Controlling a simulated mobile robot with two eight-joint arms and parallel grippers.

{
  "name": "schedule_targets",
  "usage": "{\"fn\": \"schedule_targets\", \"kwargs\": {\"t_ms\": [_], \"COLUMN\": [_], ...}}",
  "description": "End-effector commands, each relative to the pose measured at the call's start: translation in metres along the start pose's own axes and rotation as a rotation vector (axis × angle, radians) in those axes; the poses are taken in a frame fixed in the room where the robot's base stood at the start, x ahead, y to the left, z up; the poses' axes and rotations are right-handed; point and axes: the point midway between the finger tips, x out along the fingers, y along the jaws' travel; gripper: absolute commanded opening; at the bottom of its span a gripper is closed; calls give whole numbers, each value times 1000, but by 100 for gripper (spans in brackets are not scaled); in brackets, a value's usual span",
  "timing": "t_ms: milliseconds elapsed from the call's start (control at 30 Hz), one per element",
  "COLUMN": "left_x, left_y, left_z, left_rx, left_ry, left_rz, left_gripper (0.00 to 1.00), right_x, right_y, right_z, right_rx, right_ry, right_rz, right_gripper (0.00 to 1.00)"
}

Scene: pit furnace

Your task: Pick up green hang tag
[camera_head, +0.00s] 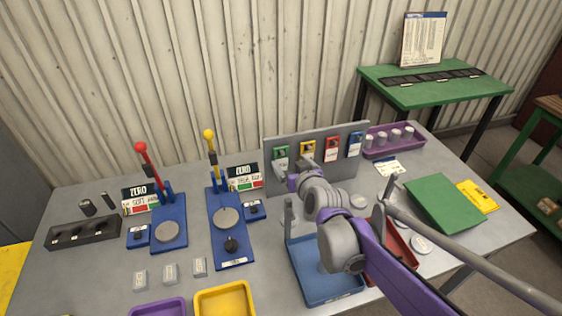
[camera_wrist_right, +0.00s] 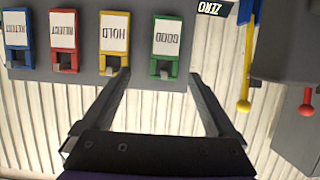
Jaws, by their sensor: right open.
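The green hang tag (camera_head: 281,154) hangs at the left end of a row of tags on the upright grey board (camera_head: 350,133). In the right wrist view, which is upside down, the green tag (camera_wrist_right: 165,47) has a white label with dark lettering. My right gripper (camera_wrist_right: 158,76) is open, its two fingers spread apart. The tag appears between the fingertips, with nothing held. In the head view my right gripper (camera_head: 291,182) is in front of the board, close to the green tag. My left gripper is not in view.
Yellow (camera_head: 307,149), red (camera_head: 332,148) and blue (camera_head: 354,144) tags hang beside the green one. Two lever presses, yellow-knobbed (camera_head: 209,134) and red-knobbed (camera_head: 141,147), stand left of the board. A blue tray (camera_head: 322,287) lies below my right arm; a purple rack (camera_head: 405,147) is behind right.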

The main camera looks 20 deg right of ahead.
Motion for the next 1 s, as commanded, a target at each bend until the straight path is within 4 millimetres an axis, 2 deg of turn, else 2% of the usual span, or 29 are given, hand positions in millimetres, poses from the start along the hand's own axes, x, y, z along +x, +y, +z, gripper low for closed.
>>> {"fn": "schedule_targets", "kwargs": {"t_ms": [233, 400, 700, 1000], "left_x": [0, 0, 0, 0], "left_y": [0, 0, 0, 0], "left_z": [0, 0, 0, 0], "left_rx": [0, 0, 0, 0], "left_ry": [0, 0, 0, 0], "left_rz": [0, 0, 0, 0], "left_gripper": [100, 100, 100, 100], "right_x": [31, 49, 51, 51], "right_y": [-9, -8, -8, -8], "right_z": [-4, -4, -4, -4], "right_rx": [-3, 0, -1, -1], "right_ry": [0, 0, 0, 0], "right_rz": [-2, -1, -1, 0], "right_gripper": [92, 92, 91, 37]}}
